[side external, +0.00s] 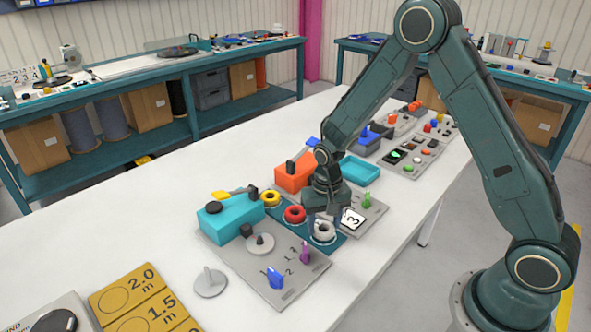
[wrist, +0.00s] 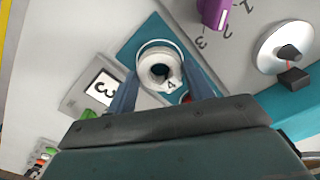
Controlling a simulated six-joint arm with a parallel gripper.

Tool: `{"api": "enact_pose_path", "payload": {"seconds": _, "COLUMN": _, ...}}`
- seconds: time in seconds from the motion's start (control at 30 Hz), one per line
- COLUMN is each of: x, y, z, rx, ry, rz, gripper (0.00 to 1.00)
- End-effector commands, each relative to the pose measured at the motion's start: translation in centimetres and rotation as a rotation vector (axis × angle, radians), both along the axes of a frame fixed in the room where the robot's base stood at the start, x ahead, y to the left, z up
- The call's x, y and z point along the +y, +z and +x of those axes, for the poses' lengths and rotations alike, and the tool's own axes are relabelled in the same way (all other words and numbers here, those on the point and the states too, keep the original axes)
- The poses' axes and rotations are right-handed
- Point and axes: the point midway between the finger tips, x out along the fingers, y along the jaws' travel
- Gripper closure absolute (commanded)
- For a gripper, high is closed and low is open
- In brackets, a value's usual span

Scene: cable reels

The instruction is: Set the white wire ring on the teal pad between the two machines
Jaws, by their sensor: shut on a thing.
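The white wire ring (side external: 324,231) is at the near right end of the teal pad (side external: 330,243), in line with a red ring (side external: 294,214) and a yellow ring (side external: 270,198). Whether the ring's underside touches the pad is hard to tell.
A machine with a teal block (side external: 225,217) stands left of the pad; one with an orange block (side external: 293,174) stands behind it. A purple knob (side external: 305,252) and a display reading 3 (side external: 352,219) are close to my gripper.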

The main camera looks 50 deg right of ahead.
Motion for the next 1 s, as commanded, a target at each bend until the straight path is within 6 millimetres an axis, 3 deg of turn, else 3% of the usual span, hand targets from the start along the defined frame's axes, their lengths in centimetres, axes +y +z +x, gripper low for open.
{"api": "enact_pose_path", "payload": {"seconds": 0.47, "x": 0.00, "y": -0.63, "z": 0.01, "rx": 0.000, "ry": 0.000, "rz": 0.000, "gripper": 0.75}}
{"api": "enact_pose_path", "payload": {"seconds": 0.5, "x": 0.00, "y": -0.64, "z": 0.02, "rx": -0.001, "ry": 0.000, "rz": 0.000, "gripper": 0.45}}
{"api": "enact_pose_path", "payload": {"seconds": 0.6, "x": -0.01, "y": -0.61, "z": 0.03, "rx": -0.001, "ry": 0.000, "rz": 0.000, "gripper": 0.25}}
{"api": "enact_pose_path", "payload": {"seconds": 1.0, "x": 0.00, "y": -0.20, "z": 0.04, "rx": -0.001, "ry": 0.000, "rz": 0.000, "gripper": 0.23}}
